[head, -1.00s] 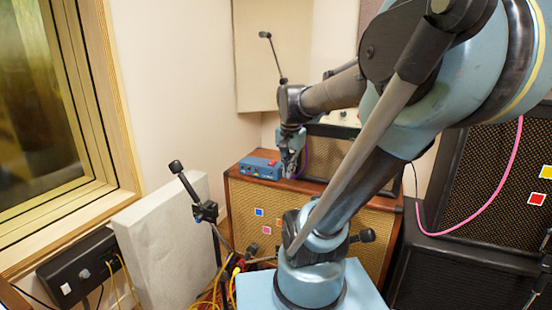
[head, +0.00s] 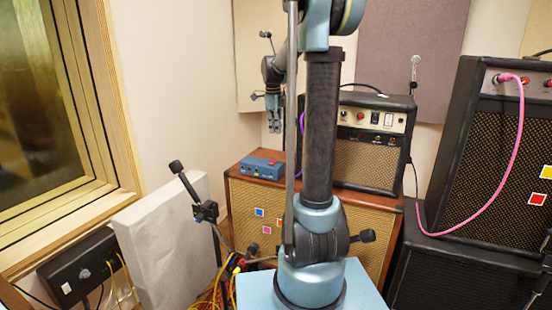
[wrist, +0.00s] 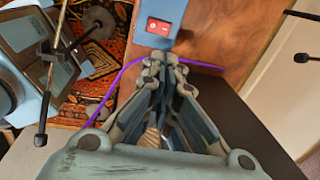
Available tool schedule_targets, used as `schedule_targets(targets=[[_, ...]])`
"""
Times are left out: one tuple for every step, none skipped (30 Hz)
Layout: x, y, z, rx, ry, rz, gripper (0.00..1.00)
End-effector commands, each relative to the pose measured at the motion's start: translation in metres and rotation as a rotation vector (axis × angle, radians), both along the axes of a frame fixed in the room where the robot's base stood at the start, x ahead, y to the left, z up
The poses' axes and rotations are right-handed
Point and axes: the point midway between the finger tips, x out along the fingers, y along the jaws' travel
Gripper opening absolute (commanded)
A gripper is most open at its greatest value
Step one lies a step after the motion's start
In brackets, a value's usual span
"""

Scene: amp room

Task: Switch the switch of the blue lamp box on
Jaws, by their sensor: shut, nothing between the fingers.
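The blue lamp box (head: 262,165) sits on top of the brown wooden speaker cabinet in the head view. In the wrist view part of the blue lamp box (wrist: 127,40) shows at the top, with its red rocker switch (wrist: 158,27) facing up. I cannot tell for sure which way the switch is set, nor whether a lamp is lit. My gripper (head: 275,131) hangs above the box, pointing down and apart from it. In the wrist view my gripper (wrist: 165,58) is shut and empty, its tips just below the switch in the picture.
The wooden cabinet (head: 345,222) carries a black amplifier (head: 365,165) right of the box. A purple cable (wrist: 118,82) runs behind my fingers in the wrist view. A grey panel (head: 165,230) and microphone stand (head: 207,212) are at the left. Wall lies behind.

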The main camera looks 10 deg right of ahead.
Motion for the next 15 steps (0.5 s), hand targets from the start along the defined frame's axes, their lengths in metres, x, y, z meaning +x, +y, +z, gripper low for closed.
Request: schedule_targets(targets=[[0.0052,0.0001,-0.0006,0.001,-0.001,-0.021,0.00],[0.0072,0.0002,-0.0008,0.002,0.000,-0.032,0.00],[0.0089,0.0003,-0.0010,0.003,-0.001,-0.042,0.00],[0.0096,0.0003,-0.0012,0.004,-0.001,-0.047,0.00],[0.0101,0.0003,-0.0012,0.004,-0.001,-0.051,0.00],[0.0103,0.0003,-0.0012,0.003,-0.001,-0.053,0.00],[0.0103,0.0003,-0.0012,0.003,-0.001,-0.054,0.00],[0.0103,0.0003,-0.0012,0.004,-0.002,-0.054,0.00],[0.0102,0.0003,-0.0012,0.004,-0.002,-0.053,0.00],[0.0101,0.0002,-0.0011,0.004,-0.002,-0.053,0.00],[0.0101,0.0003,-0.0011,0.004,-0.002,-0.053,0.00],[0.0101,0.0003,-0.0011,0.004,-0.002,-0.052,0.00],[0.0101,0.0003,-0.0011,0.004,-0.002,-0.052,0.00],[0.0101,0.0003,-0.0014,0.004,-0.002,-0.052,0.00],[0.0102,0.0002,-0.0022,0.004,-0.002,-0.052,0.00]])
